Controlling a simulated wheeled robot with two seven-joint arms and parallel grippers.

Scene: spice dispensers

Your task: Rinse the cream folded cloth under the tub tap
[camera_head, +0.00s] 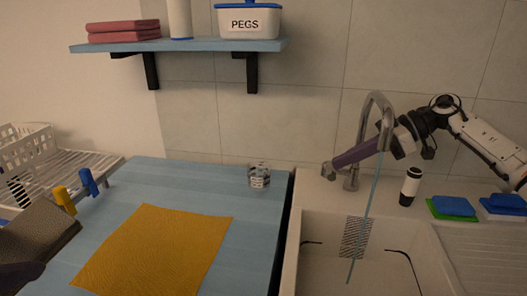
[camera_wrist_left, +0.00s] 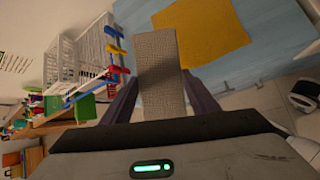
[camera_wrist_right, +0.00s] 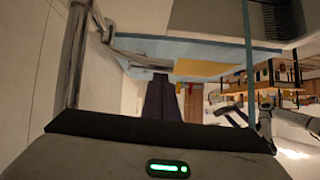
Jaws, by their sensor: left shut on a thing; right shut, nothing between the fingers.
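The cream folded cloth (camera_head: 38,236) looks grey-beige in this light and is at the left edge of the head view. It also shows in the left wrist view (camera_wrist_left: 160,72). My left gripper (camera_wrist_left: 160,92) is shut on it, with a finger on each side. The tub tap (camera_head: 376,105) arches over the white tub (camera_head: 294,262), and a thin blue water stream (camera_head: 367,215) falls from its spout. My right gripper (camera_head: 338,164) is shut and empty, its tips close to the tap's lever (camera_head: 327,170). I cannot tell whether they touch.
A mustard cloth (camera_head: 155,250) lies on the blue worktop (camera_head: 215,180), with a glass (camera_head: 259,176) near its back right corner. A white rack (camera_head: 75,175) stands at left, with pegs nearby. A black-and-white bottle (camera_head: 410,187) and sponges (camera_head: 452,207) are right of the tap.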

